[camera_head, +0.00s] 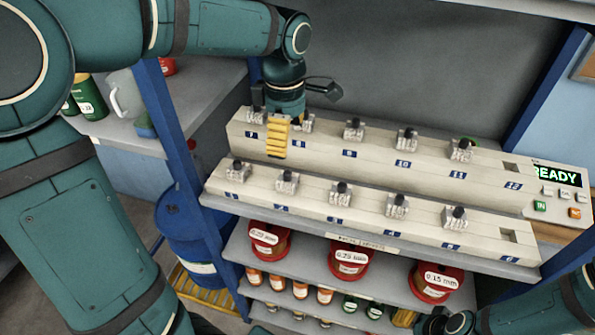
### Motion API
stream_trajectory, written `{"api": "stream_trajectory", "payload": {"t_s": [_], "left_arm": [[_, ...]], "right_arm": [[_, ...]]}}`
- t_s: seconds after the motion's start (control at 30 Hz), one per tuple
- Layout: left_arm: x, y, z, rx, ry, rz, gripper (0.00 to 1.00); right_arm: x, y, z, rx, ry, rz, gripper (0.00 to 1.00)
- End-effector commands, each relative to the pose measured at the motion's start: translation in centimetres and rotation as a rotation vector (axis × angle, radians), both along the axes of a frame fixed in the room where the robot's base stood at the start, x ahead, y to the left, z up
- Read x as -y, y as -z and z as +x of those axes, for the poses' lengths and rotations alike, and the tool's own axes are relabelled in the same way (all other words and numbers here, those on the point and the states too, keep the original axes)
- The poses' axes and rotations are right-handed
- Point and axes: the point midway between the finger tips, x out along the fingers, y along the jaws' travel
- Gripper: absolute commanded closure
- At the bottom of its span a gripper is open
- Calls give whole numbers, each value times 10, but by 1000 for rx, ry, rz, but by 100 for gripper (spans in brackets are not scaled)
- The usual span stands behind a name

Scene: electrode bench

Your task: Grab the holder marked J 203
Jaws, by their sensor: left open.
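Clear holders with dark tops stand in two rows on a cream bench. The marking J 203 is not legible on any of them. The back row has holders by 7 (256,102), 8 (308,123), 9 (354,130), 10 (406,138) and 11 (461,150). The front row has several more, such as the leftmost (238,169) and the rightmost (456,218). My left gripper (278,138) is open and points down at the back row between 7 and 8. It partly hides those two holders; contact cannot be told. My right gripper (455,322) is barely visible at the bottom right.
The slot by 12 (511,167) and the front row's right-end slot (508,236) are empty. A panel (556,176) reads READY at the right. Red spools (348,260) and small bottles stand on shelves below. Blue posts (170,130) frame the bench.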

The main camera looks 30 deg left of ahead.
Motion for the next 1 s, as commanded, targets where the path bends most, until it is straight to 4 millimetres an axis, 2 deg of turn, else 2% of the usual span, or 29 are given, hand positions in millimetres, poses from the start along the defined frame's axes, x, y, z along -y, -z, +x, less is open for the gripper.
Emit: {"api": "stream_trajectory", "payload": {"t_s": [0.4, 0.67, 1.0], "left_arm": [[0, 72, 0, -5, 1, 0, 17], [0, 89, 1, -3, 1, -1, 17], [-2, 133, 5, -4, 2, -1, 17]], "right_arm": [[-1, 13, -2, -4, -3, -1, 53], [-1, 14, -3, -7, -5, 0, 53], [-1, 20, -5, -11, -8, 1, 53]]}}
